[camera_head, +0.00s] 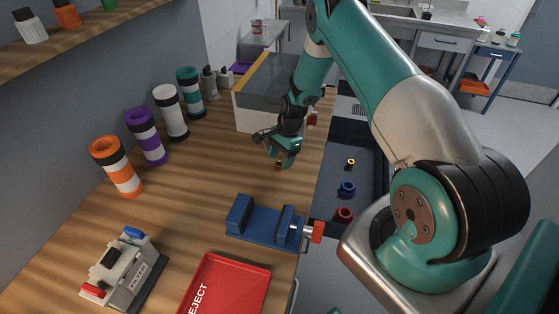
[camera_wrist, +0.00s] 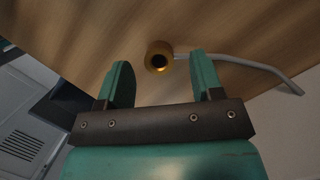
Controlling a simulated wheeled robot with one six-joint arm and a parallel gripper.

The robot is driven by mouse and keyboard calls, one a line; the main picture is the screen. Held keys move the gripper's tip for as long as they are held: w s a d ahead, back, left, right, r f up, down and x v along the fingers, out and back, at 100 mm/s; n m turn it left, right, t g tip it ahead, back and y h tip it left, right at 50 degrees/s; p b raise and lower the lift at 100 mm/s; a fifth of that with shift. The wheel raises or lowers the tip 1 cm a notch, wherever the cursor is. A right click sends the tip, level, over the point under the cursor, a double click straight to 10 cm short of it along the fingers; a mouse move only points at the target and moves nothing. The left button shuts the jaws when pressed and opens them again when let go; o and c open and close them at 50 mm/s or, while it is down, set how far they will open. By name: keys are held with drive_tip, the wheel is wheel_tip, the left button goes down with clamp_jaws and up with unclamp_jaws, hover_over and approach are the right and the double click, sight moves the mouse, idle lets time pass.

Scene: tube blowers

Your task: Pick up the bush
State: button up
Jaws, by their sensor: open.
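The bush (camera_wrist: 158,57) is a small gold-coloured ring with a dark hole, on the wooden bench top. The gripper is open and empty. I cannot tell the exact height gap.
A blue vise (camera_head: 262,222) and red reject tray (camera_head: 228,285) stand in front. Striped tubes (camera_head: 147,140) line the wall, and a clear-topped box (camera_head: 262,100) stands behind. Right of the bench, a dark drawer (camera_head: 370,185) holds gold, blue and red rings.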

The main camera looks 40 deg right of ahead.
drive_tip(key=shift+x, duration=0.85)
drive_tip(key=shift+c, duration=0.3)
drive_tip(key=c, duration=1)
drive_tip(key=shift+o, duration=0.2)
